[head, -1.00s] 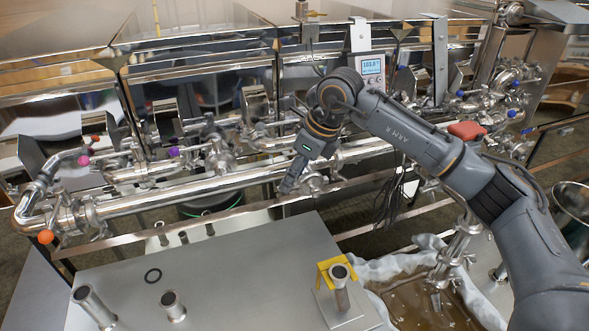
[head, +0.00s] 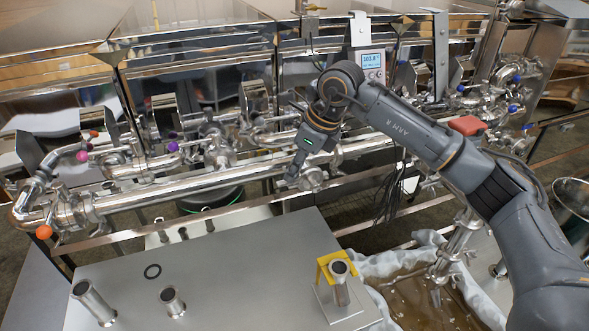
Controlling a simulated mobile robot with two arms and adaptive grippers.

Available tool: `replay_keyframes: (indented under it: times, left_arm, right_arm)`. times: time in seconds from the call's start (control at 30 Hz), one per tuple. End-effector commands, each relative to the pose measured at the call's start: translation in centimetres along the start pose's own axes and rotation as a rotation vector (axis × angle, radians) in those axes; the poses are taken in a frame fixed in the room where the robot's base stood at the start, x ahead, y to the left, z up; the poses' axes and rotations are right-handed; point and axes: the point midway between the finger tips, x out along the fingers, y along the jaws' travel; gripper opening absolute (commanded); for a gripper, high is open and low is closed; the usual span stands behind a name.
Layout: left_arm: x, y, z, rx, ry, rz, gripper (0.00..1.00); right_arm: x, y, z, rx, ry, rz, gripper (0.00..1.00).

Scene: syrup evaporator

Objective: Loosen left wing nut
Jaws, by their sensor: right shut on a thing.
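My right gripper (head: 293,177) reaches down to the long shiny steel pipe (head: 180,193) in the middle of the head view. It is shut, with its fingertips just left of a steel clamp (head: 314,178) on that pipe. The left wing nut appears to be between the fingers, but they hide it and it is too small to make out. My left gripper is not in view.
A digital display (head: 372,62) is mounted behind my right arm. A basin of brown liquid (head: 408,296) lies at lower right.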

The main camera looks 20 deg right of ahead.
Motion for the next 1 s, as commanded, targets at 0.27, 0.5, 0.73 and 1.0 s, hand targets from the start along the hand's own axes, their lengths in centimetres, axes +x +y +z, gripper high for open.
replay_keyframes:
  times: [0.27, 0.5, 0.73, 1.0]
  left_arm:
    - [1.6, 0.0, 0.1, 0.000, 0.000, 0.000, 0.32]
    - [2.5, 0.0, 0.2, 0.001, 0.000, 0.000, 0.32]
    - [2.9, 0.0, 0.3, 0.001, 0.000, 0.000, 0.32]
    - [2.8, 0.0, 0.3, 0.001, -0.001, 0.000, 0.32]
  right_arm:
    - [0.2, -0.1, 0.0, -0.178, -0.002, 0.076, 0.00]
    - [0.2, -0.2, 0.0, -0.386, -0.001, 0.163, 0.00]
    - [0.1, -0.3, 0.1, -0.587, 0.000, 0.248, 0.00]
    - [0.0, -0.5, 0.3, -0.825, 0.000, 0.346, 0.00]
